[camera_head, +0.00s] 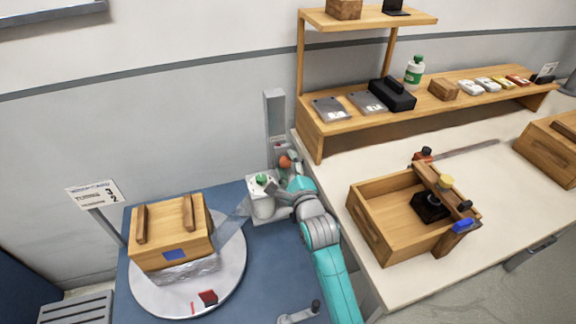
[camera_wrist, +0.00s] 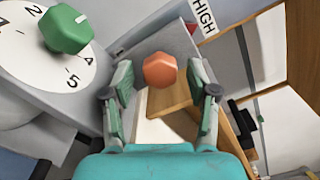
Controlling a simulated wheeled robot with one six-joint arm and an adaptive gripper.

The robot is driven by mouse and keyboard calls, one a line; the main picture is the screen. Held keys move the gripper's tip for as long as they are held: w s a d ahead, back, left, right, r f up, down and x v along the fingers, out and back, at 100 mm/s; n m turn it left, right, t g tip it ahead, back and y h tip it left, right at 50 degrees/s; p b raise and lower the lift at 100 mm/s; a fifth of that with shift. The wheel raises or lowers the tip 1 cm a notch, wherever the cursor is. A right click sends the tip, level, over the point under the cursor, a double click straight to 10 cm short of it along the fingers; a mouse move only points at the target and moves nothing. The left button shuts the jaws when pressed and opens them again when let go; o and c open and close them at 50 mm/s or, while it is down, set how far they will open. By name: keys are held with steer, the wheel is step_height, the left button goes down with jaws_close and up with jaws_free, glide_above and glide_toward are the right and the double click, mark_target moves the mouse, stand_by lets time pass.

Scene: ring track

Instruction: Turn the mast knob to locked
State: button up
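The mast (camera_head: 275,120) is a grey upright post behind the blue surface. An orange faceted knob (camera_head: 285,162) sits low on it, partly hidden by my arm. In the wrist view the orange knob (camera_wrist: 160,70) appears centred between my fingertips. My gripper (camera_wrist: 160,78) is open, with one green-padded finger on each side of the knob and gaps visible. I cannot tell whether the fingertips reach as far as the knob's depth. A label reading HIGH (camera_wrist: 204,15) is above right of it. No locked marking is readable.
A green dial knob (camera_wrist: 65,29) on a numbered white face is close on the left; it also shows in the head view (camera_head: 262,179). A wooden crate (camera_head: 170,235) stands on a round turntable (camera_head: 235,270). A bench (camera_head: 375,278) with an open wooden box (camera_head: 370,235) is right.

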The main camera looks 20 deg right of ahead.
steer(key=s, duration=1.2)
stand_by(0.5)
